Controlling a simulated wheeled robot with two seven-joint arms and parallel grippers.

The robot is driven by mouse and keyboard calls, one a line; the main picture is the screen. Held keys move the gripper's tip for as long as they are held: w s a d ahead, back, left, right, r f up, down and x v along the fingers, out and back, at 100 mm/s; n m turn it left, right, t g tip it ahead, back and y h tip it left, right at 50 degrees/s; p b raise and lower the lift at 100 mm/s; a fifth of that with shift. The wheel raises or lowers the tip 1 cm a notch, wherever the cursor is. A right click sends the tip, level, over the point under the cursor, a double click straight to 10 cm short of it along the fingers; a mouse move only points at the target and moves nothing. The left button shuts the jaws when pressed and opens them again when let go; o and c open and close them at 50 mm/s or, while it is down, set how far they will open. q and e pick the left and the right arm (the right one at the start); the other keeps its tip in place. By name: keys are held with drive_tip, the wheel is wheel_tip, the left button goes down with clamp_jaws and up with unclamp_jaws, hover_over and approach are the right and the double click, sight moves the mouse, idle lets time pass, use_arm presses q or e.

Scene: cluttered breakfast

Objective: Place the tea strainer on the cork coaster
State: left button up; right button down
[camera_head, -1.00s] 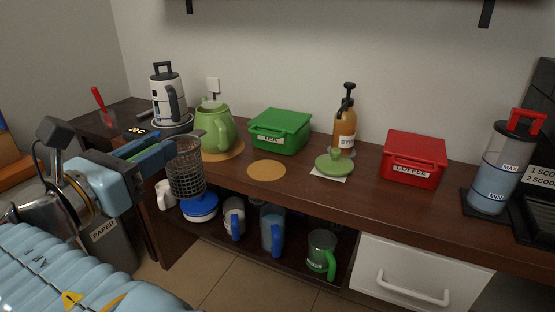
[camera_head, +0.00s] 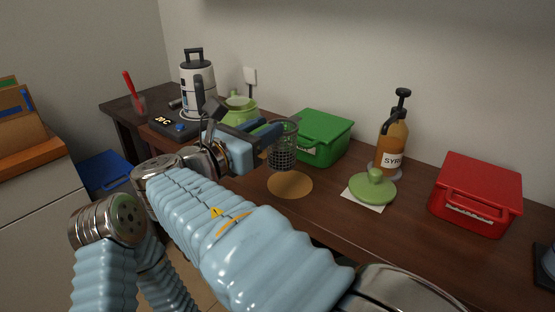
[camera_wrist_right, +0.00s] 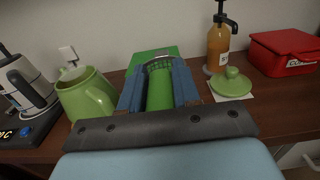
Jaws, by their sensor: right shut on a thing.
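The tea strainer (camera_head: 284,152), a dark mesh cup, hangs upright from my right gripper (camera_head: 270,130). The gripper is shut on it at its upper part. In the right wrist view, the strainer's rim (camera_wrist_right: 159,62) shows between the two blue fingers (camera_wrist_right: 160,86). The cork coaster (camera_head: 290,185), a flat tan disc, lies bare on the counter. In the head view the strainer's bottom appears just above the coaster's far edge; the exact gap cannot be told. The coaster is hidden in the wrist view. My left gripper is not in view.
A green box (camera_head: 322,138) stands close behind the strainer. The green teapot (camera_head: 238,111) is to the left, partly hidden by my arm. A green lid (camera_head: 372,190), syrup bottle (camera_head: 392,143) and red box (camera_head: 478,192) stand to the right. The counter around the coaster's front is clear.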

sight(272, 159)
drive_tip(key=shift+w+d+f+b, duration=0.1)
drive_tip(key=shift+w+d+f, duration=0.35)
drive_tip(key=shift+f, duration=0.8)
drive_tip(key=shift+w+d+f+b, duration=0.2)
drive_tip(key=shift+w+f, duration=0.35)
drive_tip(key=shift+f, duration=0.75)
drive_tip(key=shift+w+d+f+b, duration=0.1)
drive_tip(key=shift+w+d+f, duration=0.35)
drive_tip(key=shift+f, duration=0.8)
drive_tip(key=c, duration=0.8)
unclamp_jaws()
drive_tip(key=shift+f, duration=0.1)
drive_tip(key=shift+a, duration=0.1)
drive_tip(key=v, duration=1.2)
